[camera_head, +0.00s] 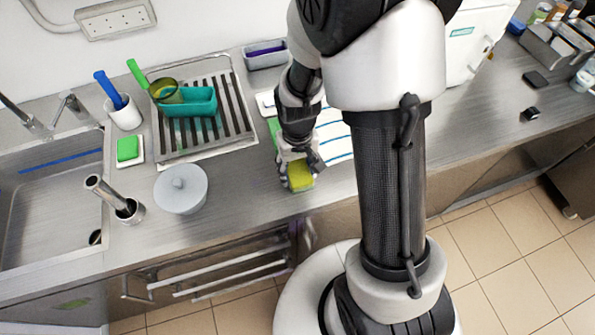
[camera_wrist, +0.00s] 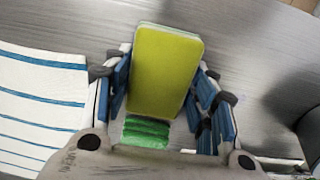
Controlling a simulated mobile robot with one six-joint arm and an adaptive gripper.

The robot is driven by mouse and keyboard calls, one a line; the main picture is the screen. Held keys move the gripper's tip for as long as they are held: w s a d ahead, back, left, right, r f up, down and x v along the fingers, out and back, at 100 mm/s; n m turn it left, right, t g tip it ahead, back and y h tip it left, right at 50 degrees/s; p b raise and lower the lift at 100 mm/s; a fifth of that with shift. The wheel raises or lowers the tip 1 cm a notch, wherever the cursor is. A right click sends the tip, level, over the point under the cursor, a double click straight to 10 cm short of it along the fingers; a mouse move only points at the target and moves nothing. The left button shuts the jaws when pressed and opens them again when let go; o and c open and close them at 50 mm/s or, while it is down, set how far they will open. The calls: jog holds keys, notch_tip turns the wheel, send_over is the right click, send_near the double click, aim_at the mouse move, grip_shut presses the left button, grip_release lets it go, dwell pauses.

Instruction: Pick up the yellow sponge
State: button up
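The yellow sponge (camera_head: 301,175) has a yellow top and a thin green underside. It shows near the front edge of the counter in the head view. In the wrist view the sponge (camera_wrist: 165,72) lies between my fingers, slightly turned relative to them. My gripper (camera_head: 297,168) points down over it with one finger on each side. In the wrist view my gripper (camera_wrist: 166,85) has blue-padded fingers set apart, close to the sponge's sides, with a small gap at the lower right. Firm contact is not visible.
A striped towel (camera_wrist: 40,100) lies beside the gripper. A green object (camera_wrist: 147,132) shows just below the sponge.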

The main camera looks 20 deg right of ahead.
aim_at(298, 169)
jog(key=c, duration=0.4)
notch_tip(298, 169, up, 20)
jog(key=p, duration=0.6)
